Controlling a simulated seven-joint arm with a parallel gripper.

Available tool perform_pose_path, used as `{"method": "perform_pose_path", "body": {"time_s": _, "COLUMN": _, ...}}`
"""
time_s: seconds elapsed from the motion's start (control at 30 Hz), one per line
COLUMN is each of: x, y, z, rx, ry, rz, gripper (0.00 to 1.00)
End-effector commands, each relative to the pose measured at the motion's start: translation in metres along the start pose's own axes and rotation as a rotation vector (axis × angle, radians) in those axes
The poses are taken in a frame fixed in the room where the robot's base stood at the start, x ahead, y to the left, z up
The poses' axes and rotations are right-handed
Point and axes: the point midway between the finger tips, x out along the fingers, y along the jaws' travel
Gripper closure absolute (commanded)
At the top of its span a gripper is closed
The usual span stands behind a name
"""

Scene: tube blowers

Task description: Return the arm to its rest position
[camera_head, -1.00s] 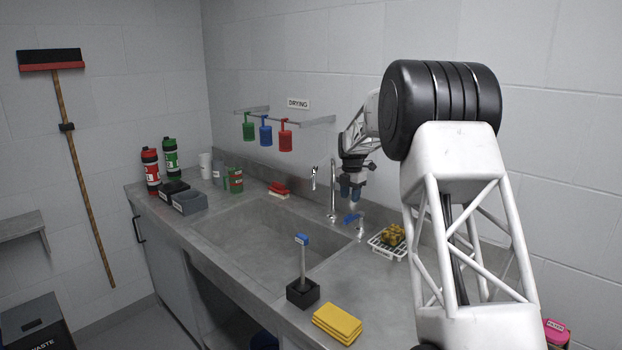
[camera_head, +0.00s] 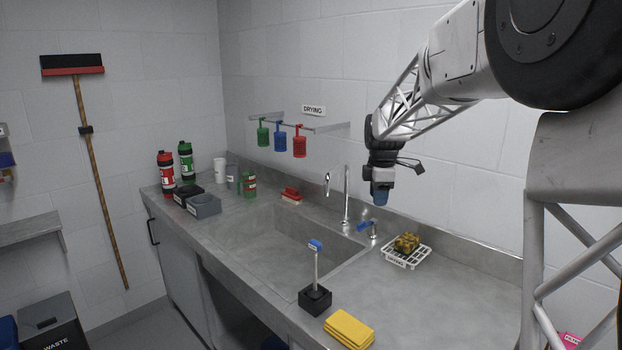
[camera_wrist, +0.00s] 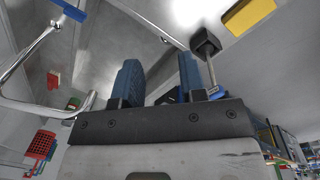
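My gripper (camera_head: 380,198) hangs in the air, pointing down, to the right of the tap and above the back of the counter. In the wrist view its two blue fingers (camera_wrist: 158,82) stand apart with nothing between them, so it is open and empty. In the head view the fingertips overlap and the gap is hard to see. My arm reaches in from the upper right, with a large black joint near the camera.
The tap (camera_head: 346,195) stands close left of my gripper. Below are a blue tap lever (camera_head: 365,227) and a white rack (camera_head: 406,257) with a yellow-brown sponge. A brush in a black holder (camera_head: 315,299) and yellow cloths (camera_head: 349,328) sit near the front edge.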

Motion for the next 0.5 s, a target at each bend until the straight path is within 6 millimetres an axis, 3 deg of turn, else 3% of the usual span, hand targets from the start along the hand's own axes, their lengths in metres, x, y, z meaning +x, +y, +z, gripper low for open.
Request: {"method": "perform_pose_path", "body": {"time_s": 0.5, "x": -0.037, "y": -0.126, "z": -0.001, "rx": 0.402, "ry": 0.006, "rz": 0.040, "gripper": 0.62}}
